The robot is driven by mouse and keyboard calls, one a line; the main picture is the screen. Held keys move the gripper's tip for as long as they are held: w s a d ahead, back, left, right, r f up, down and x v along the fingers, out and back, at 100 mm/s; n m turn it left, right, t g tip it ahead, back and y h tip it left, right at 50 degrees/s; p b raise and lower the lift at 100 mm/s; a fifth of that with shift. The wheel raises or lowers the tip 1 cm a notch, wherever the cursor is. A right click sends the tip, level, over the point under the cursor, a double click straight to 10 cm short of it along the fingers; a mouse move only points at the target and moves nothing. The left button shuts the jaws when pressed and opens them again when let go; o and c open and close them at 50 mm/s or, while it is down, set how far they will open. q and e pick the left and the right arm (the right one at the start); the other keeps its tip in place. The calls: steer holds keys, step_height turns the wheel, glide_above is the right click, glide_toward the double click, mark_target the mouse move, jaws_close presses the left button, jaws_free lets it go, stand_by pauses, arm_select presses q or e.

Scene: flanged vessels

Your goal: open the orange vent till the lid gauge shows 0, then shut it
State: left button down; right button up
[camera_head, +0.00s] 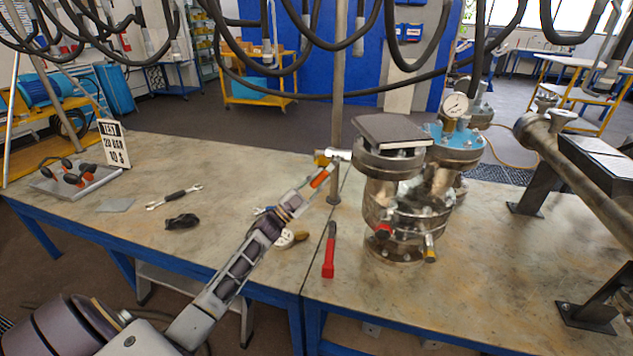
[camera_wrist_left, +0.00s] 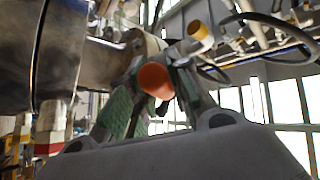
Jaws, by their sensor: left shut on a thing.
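The metal flanged vessel (camera_head: 378,195) stands upright on the table. A round white lid gauge (camera_head: 456,106) sits on the blue lid part (camera_head: 455,143) behind it; its reading is too small to tell. The orange vent (camera_head: 319,179) is at the vessel's upper left side. My left gripper (camera_head: 325,171) reaches it from the lower left. In the left wrist view, the green-padded fingers (camera_wrist_left: 150,95) are shut on the orange vent (camera_wrist_left: 155,80), whose rounded end shows between them. My right gripper is out of view.
A dark square plate (camera_head: 392,130) tops the vessel. A red tool (camera_head: 329,252), a wrench (camera_head: 174,196) and a sign (camera_head: 114,144) are on the table. Hoses hang above. The table's left middle is mostly clear.

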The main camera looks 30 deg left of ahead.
arm_select(q)
steer(key=shift+w+d+f+n+t+y+b, duration=0.25)
steer(key=shift+d+n+t+y+b, duration=0.5)
steer(key=shift+n+y, duration=1.35)
steer(key=shift+w+d+f+n+t+y+b, duration=0.15)
steer(key=shift+d+f+n+t+y+b, duration=0.55)
steer(key=shift+n+y, duration=1.35)
steer(key=shift+w+d+r+n+t+y+b, duration=0.15)
steer(key=shift+d+n+t+y+b, duration=0.65)
steer(key=shift+n, duration=2.05)
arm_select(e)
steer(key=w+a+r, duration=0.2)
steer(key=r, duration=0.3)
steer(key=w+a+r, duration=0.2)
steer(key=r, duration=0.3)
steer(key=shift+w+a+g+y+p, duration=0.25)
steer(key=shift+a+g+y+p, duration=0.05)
arm_select(q)
steer(key=shift+d+f+t+y, duration=0.15)
steer(key=shift+t+y, duration=0.2)
steer(key=shift+y, duration=0.2)
steer(key=c, duration=1.3)
jaws_free()
steer(key=v, duration=1.1)
steer(key=shift+s+f, duration=0.2)
steer(key=shift+s, duration=0.15)
